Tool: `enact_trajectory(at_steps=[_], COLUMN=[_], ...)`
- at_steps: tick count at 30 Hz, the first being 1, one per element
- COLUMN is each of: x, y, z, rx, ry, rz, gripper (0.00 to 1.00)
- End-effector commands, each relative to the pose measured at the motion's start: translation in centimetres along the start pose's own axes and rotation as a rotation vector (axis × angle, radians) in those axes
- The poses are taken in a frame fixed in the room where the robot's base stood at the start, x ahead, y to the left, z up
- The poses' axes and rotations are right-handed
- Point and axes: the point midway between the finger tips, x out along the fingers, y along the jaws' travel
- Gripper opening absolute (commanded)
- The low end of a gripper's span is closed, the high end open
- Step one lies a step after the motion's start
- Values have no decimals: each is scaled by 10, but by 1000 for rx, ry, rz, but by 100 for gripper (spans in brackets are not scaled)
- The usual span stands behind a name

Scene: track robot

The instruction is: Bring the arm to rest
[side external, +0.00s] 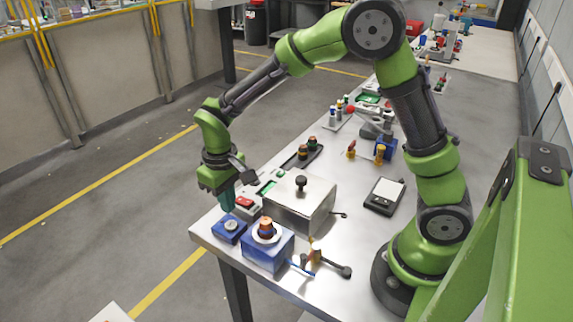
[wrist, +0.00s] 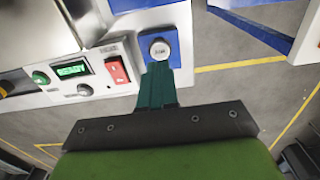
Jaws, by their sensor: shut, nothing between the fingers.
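My gripper (side external: 227,199) is at the far left end of the table, at the end of my green arm. Its dark green fingers point down, just above and behind a blue box with a round silver button (side external: 231,226). In the wrist view the fingers (wrist: 157,68) are together and empty, with their tips just below the silver button (wrist: 159,50) in the picture. I cannot tell whether the tips touch the blue box.
A metal box with a black knob (side external: 301,184) stands right of my gripper. A blue block with a ringed part (side external: 267,250) stands in front. A panel (wrist: 84,72) has a lit "READY" display and a red switch. The table edge (side external: 213,243) is close; open floor lies beyond.

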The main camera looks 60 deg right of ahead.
Motion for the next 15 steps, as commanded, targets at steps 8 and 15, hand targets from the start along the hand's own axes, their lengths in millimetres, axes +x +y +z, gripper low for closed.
enact_trajectory(at_steps=[8, 15], x=[0, -3], y=[0, 2], z=[0, 20], rx=[0, 33], ry=[0, -6], rz=[0, -26], gripper=[0, 0])
